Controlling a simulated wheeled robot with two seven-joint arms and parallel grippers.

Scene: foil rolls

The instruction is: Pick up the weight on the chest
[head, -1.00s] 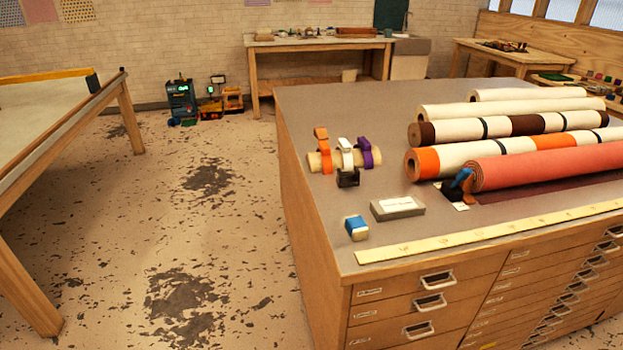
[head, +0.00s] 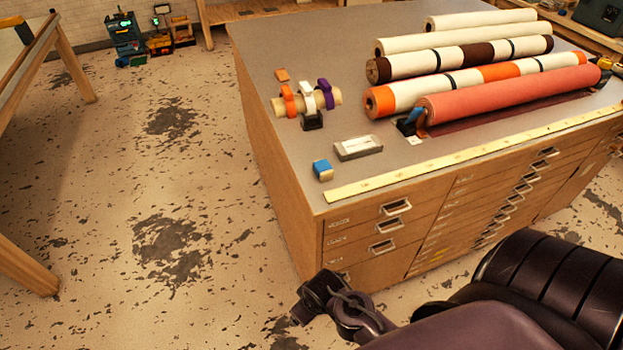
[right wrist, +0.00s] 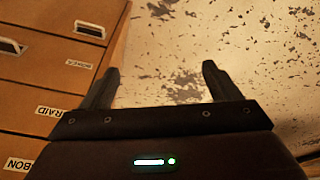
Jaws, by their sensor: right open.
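A grey rectangular block with a pale label, which looks like the weight (head: 358,148), lies flat on top of the wooden drawer chest (head: 290,190). It sits between the tape clips and the yellow ruler. My right gripper (head: 312,300) is in front of the chest's near left corner, low beside the drawers and well below the top. In the right wrist view its two fingers (right wrist: 158,82) are spread apart with nothing between them. The weight is not in the right wrist view. My left gripper is not in view.
A small blue-topped block (head: 322,170) sits left of the weight. A yellow ruler (head: 450,160) runs along the front edge. A red roll (head: 510,95) and several pale rolls lie right and behind. Clips on a short roll (head: 306,102) stand behind. Floor left of the chest is open.

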